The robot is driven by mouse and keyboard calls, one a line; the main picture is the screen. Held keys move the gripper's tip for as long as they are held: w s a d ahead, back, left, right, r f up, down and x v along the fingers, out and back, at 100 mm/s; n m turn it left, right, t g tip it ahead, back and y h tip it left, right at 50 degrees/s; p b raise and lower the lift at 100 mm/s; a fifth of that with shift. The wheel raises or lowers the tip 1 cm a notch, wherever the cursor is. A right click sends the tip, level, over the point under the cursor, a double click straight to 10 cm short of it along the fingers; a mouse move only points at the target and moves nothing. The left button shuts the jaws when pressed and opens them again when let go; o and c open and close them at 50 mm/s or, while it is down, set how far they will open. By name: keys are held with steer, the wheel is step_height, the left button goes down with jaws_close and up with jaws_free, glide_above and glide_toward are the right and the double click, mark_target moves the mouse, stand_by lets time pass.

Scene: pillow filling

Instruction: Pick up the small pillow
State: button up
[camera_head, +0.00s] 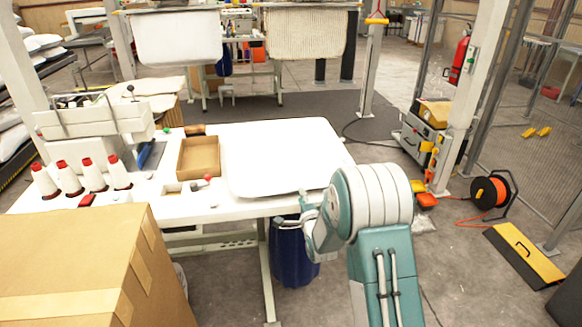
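A white, flat pillow or cushion (283,152) with rounded corners lies on the white work table (215,212), over its right part. Its right edge reaches the table's right end. My arm, teal and white, rises at the lower right. My gripper (308,222) is at the front right corner of the table, just in front of the pillow's near edge and apart from it as far as I can see. The arm partly hides it, and whether its fingers are open or shut does not show clearly. I see nothing held in it.
A sewing machine (95,120), several red-topped thread cones (70,180) and an open brown box (199,157) occupy the table's left. A large cardboard box (65,265) stands at front left. A blue bin (288,258) is under the table. Floor at right is partly clear.

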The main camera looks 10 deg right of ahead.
mark_target(298, 187)
steer(key=shift+w+a, duration=0.1)
steer(key=shift+w, duration=2.25)
jaws_close()
steer(key=shift+r, duration=2.55)
